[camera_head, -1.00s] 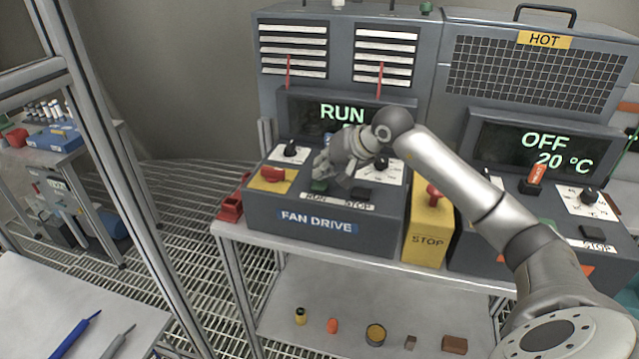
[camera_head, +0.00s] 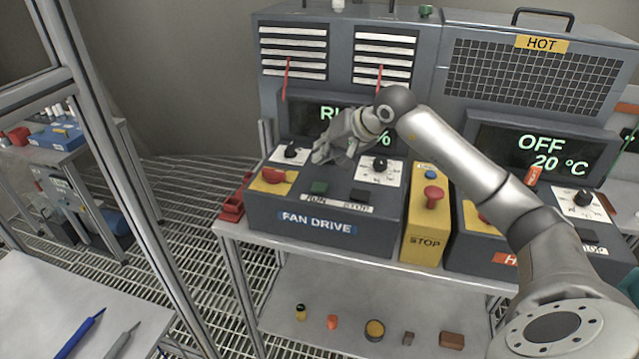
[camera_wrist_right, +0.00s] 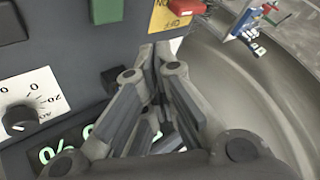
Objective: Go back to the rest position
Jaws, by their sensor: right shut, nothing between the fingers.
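My right arm reaches in from the right in the head view. Its gripper (camera_head: 322,156) is shut and empty, held above the back of the fan drive box (camera_head: 268,219), in front of its display (camera_head: 325,113). The arm covers part of the lit display text. In the right wrist view the gripper's fingers (camera_wrist_right: 150,62) meet at their tips, with a dial (camera_wrist_right: 18,118) on a white plate to their left. The green button (camera_head: 319,187) and the black stop button (camera_head: 360,195) are both uncovered. My left gripper is not in view.
The yellow stop box (camera_head: 426,232) with a red button stands right of the fan drive. The heater unit (camera_head: 530,160) reads OFF 20 °C. Several small items lie on the lower shelf (camera_head: 290,290). A metal frame post (camera_head: 110,150) stands at left.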

